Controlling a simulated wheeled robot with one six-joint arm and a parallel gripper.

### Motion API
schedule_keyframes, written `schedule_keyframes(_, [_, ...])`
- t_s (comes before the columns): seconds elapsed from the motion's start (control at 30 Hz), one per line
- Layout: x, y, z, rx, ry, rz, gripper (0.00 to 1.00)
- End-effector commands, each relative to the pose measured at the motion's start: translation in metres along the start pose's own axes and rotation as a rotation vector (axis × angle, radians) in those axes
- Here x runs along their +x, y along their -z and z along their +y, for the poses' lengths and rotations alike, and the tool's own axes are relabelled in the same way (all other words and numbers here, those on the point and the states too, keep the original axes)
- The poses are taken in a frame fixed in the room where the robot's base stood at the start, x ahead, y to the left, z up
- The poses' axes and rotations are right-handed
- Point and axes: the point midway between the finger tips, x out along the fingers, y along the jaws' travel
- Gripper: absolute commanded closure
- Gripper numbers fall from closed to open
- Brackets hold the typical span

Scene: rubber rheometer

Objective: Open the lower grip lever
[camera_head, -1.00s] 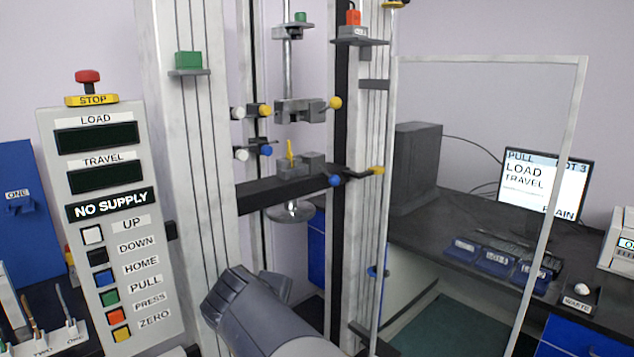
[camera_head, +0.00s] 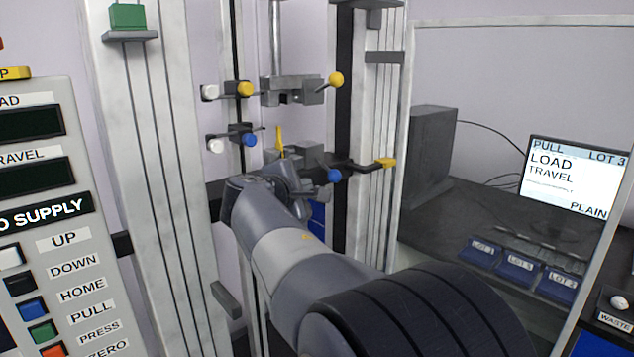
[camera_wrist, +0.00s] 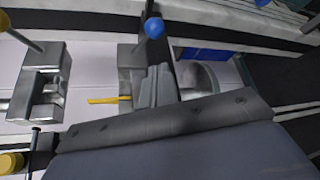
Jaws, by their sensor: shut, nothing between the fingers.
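The lower grip (camera_head: 305,155) is a grey block between the machine's columns. Its lever ends in a blue ball (camera_head: 334,176) at the right front; the ball also shows at the top of the wrist view (camera_wrist: 154,28). A thin yellow pointer (camera_head: 279,138) stands at the lower grip's left. My gripper (camera_wrist: 157,82) is shut and empty, with its fingers in front of the lower grip, just below the blue ball in the wrist view. In the head view my arm hides the lower grip's underside, and the fingertips are hard to make out. I cannot tell whether they touch anything.
The upper grip (camera_head: 292,92) hangs above, with a yellow ball lever (camera_head: 336,79). Yellow and blue knobs with white ends sit to the left. A yellow-tipped arm (camera_head: 386,162) juts out at right. The button panel (camera_head: 40,240) and clear guard (camera_head: 500,22) flank the machine.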

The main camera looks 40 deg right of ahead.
Motion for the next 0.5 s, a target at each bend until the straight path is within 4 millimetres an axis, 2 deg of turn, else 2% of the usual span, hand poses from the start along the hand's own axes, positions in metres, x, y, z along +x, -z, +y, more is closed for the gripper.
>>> schedule_keyframes(0.17, [0.022,-0.001,-0.001,-0.001,0.005,-0.003,1.0])
schedule_keyframes(0.5, [0.081,0.0,0.0,0.0,0.003,0.0,1.0])
